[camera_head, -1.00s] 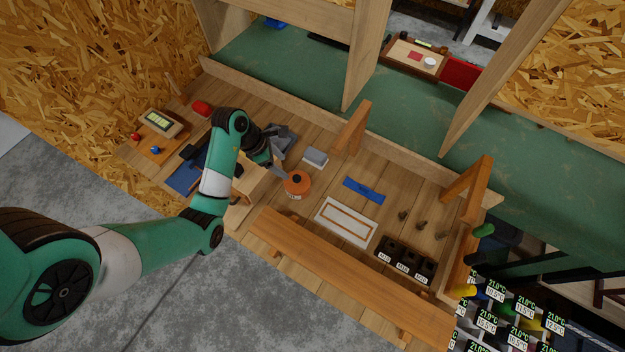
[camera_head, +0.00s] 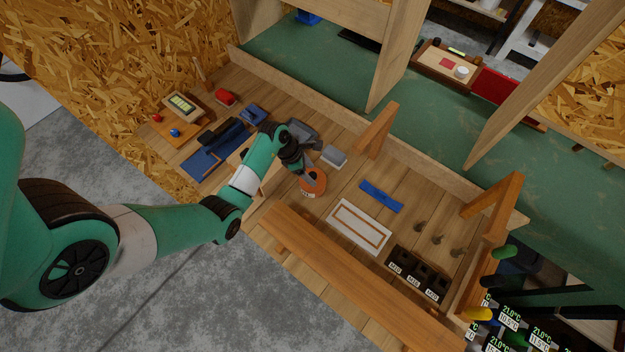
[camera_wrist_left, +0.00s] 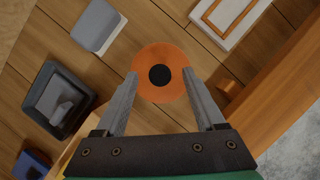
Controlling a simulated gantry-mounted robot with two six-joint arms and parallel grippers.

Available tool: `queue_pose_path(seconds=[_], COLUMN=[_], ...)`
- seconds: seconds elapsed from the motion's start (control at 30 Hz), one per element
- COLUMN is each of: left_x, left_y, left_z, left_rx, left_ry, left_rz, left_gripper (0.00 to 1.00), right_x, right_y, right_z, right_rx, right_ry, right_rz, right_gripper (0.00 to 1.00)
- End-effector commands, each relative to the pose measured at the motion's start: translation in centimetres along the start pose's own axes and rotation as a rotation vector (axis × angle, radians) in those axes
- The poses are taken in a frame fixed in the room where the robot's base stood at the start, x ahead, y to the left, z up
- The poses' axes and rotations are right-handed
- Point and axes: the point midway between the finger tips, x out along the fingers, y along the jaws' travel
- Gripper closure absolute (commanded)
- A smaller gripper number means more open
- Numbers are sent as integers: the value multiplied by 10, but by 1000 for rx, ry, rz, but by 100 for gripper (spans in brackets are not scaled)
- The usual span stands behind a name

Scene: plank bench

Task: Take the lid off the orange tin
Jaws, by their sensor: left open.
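The orange tin (camera_head: 314,186) stands on the plank bench near the middle of the head view. Its round orange lid (camera_wrist_left: 160,88) has a black knob (camera_wrist_left: 160,75) at the centre, seen from above in the left wrist view. My left gripper (camera_head: 309,177) is at the tin, partly covering its top in the head view. In the left wrist view its two grey fingers (camera_wrist_left: 160,72) are open, one on each side of the lid, with the knob between them. I cannot tell whether the fingers touch the lid. My right gripper is not in view.
A grey block (camera_head: 334,156) and a dark grey tray (camera_wrist_left: 43,106) lie close to the tin. A white framed board (camera_head: 358,227) and a blue strip (camera_head: 381,196) lie right of it. A wooden rail (camera_head: 345,270) runs along the front. Black labelled bins (camera_head: 418,273) stand farther right.

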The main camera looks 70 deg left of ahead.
Motion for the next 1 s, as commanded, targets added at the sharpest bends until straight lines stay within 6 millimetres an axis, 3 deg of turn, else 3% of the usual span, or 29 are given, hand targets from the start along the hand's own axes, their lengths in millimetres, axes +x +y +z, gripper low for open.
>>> queue_pose_path(seconds=[0.27,0.67,1.0], left_x=[6,6,5], left_y=[0,0,0], left_z=[0,0,0], left_rx=[0,0,0], left_ry=[0,0,-1], left_rz=[1,1,1], left_gripper=[29,100,100], right_x=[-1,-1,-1], right_y=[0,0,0], right_z=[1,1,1], right_rx=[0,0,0], right_ry=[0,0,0], right_rz=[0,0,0], right_gripper=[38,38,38])
